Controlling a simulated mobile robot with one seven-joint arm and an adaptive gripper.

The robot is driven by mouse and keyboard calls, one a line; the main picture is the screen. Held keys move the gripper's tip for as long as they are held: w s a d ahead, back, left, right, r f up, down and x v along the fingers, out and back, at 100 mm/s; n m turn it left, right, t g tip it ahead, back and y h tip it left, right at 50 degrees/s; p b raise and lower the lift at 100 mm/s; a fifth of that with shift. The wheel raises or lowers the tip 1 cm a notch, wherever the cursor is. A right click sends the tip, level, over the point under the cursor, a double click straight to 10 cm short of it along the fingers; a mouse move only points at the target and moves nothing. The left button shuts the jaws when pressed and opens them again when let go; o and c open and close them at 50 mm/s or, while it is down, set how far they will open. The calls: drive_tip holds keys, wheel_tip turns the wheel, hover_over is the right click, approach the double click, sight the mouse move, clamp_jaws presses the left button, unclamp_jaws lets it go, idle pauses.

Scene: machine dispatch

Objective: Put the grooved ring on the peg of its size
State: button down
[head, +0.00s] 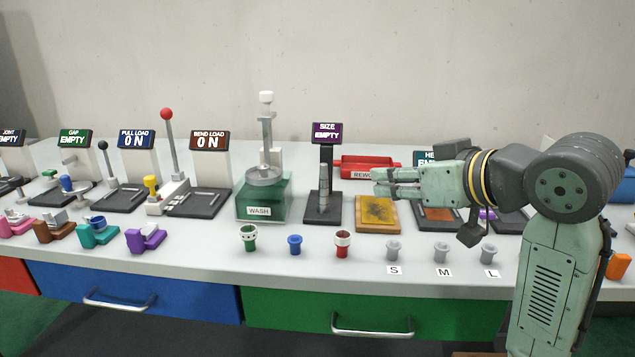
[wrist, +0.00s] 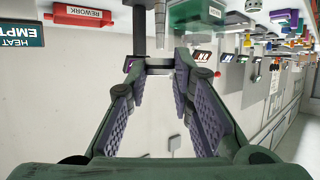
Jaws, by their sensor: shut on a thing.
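My gripper (head: 384,183) is shut on a small grey ring (wrist: 159,65), seen between the fingertips (wrist: 160,72) in the wrist view. Its groove is too small to make out. In the head view my gripper is above the tan plate, right of the SIZE station, and the ring is hardly visible. Three grey pegs stand upright near the front edge: S (head: 394,251), M (head: 441,253) and L (head: 488,253). They lie in front of and below my gripper, with no ring visible on them.
The SIZE station (head: 326,133) reads EMPTY and carries a tapered post (head: 323,186). A red REWORK tray (head: 370,163) is behind my gripper. The tan plate (head: 377,214) lies below. Green (head: 249,237), blue (head: 295,244) and red (head: 342,243) parts stand left of the pegs.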

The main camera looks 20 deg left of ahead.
drive_tip(key=shift+d, duration=0.1)
drive_tip(key=p, duration=0.5)
hover_over(327, 178)
drive_tip(key=f, duration=0.2)
drive_tip(key=shift+s+d+f+p, duration=0.1)
drive_tip(key=shift+f+p, duration=0.1)
drive_tip(key=shift+f, duration=0.55)
drive_tip(key=shift+s+d+f+p, duration=0.15)
drive_tip(key=shift+f+p, duration=0.1)
drive_tip(key=shift+f, duration=0.55)
drive_tip(key=shift+s+d+f+p, duration=0.1)
drive_tip(key=shift+f+p, duration=0.1)
drive_tip(key=shift+f, duration=0.55)
drive_tip(key=c, duration=1.6)
unclamp_jaws()
drive_tip(key=shift+a+f, duration=0.1)
drive_tip(key=shift+a, duration=0.05)
drive_tip(key=shift+c, duration=0.2)
drive_tip(key=shift+o, duration=1.2)
